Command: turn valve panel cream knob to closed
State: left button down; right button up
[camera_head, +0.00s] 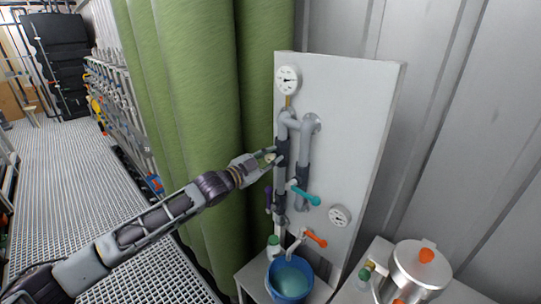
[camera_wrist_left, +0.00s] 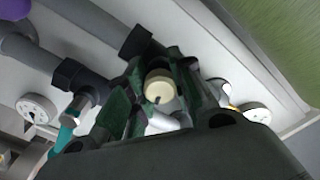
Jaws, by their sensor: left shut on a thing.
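The cream knob (camera_wrist_left: 159,87) is a short round cap between the fingers in the left wrist view. In the head view only a small pale bit of it (camera_head: 269,157) shows. My left gripper (camera_head: 271,156) reaches in from the left and is shut on the cream knob at the grey pipework; its dark green finger pads (camera_wrist_left: 158,95) are on both sides of it. The white valve panel (camera_head: 345,120) stands upright behind the pipes. The knob's stem and any position marks are hidden. My right gripper is not in view.
The panel also has a teal lever (camera_head: 305,195), an orange lever (camera_head: 316,239), a purple handle (camera_head: 268,198) and gauges (camera_head: 288,80). Below are a blue bucket (camera_head: 290,279) and a metal vessel (camera_head: 417,270). A green curtain (camera_head: 195,90) hangs left of the panel.

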pick_arm(q)
jog(key=m+p, duration=0.1)
jog(key=m, duration=0.1)
jog(key=shift+f+m, duration=0.2)
jog(key=shift+m, duration=0.7)
jog(key=c, duration=1.2)
grip_release()
jog(key=shift+o, duration=0.2)
jog(key=shift+r, duration=0.15)
jog(key=v, duration=1.2)
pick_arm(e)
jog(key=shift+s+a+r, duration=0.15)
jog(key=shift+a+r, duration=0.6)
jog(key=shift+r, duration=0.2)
